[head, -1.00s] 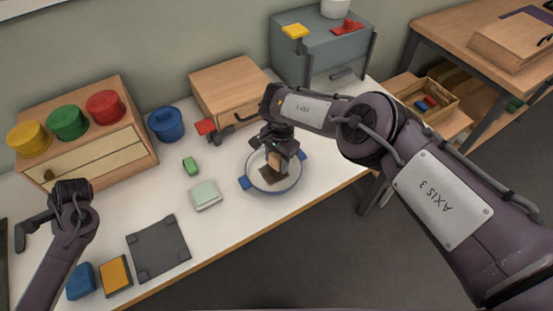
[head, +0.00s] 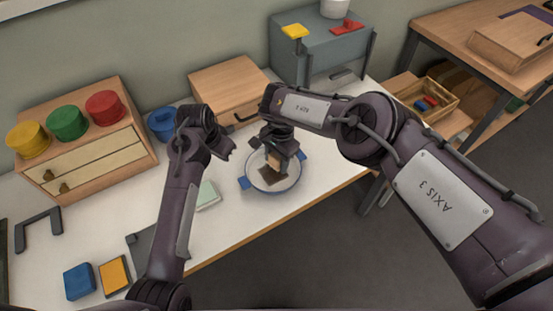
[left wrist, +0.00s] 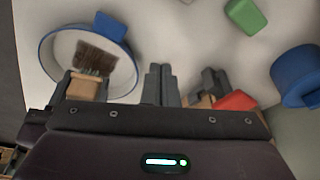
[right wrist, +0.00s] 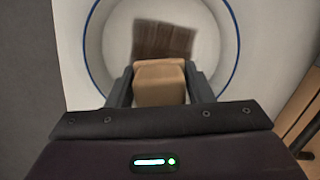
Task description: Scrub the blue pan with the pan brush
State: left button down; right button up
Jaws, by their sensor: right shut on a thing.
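The blue pan (head: 290,182) is a white dish with a blue rim and blue side handles, on the table's right part. The pan brush (head: 273,162), a wooden block with dark brown bristles, is over it. My right gripper (right wrist: 160,85) is shut on the brush's wooden block; the dark bristles (right wrist: 163,40) are inside the pan's outline. I cannot tell how firmly they touch it. My left gripper (head: 224,147) is left of the pan. In the left wrist view its two fingers (left wrist: 186,86) stand apart with a gap, open and empty.
A blue pot (head: 160,124), a wooden box (head: 228,92) and a drawer unit with coloured lids (head: 95,155) stand behind. A pale green block (head: 208,195) lies left of the pan. Blue (head: 79,281) and orange (head: 114,274) blocks lie front left.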

pick_arm(q)
jog(key=d+r, duration=0.1)
jog(key=d, duration=0.1)
send_over(236, 173)
jog(key=shift+s+a+f, duration=0.1)
jog(key=shift+s+f, duration=0.1)
jog(key=shift+f, duration=1)
jog(key=shift+s+a+f, duration=0.1)
jog(key=shift+s+f, duration=0.05)
jog(key=shift+f, duration=1)
jog(key=shift+f, duration=2.65)
pick_arm(e)
jog(key=shift+a, duration=0.1)
dwell(0.4)
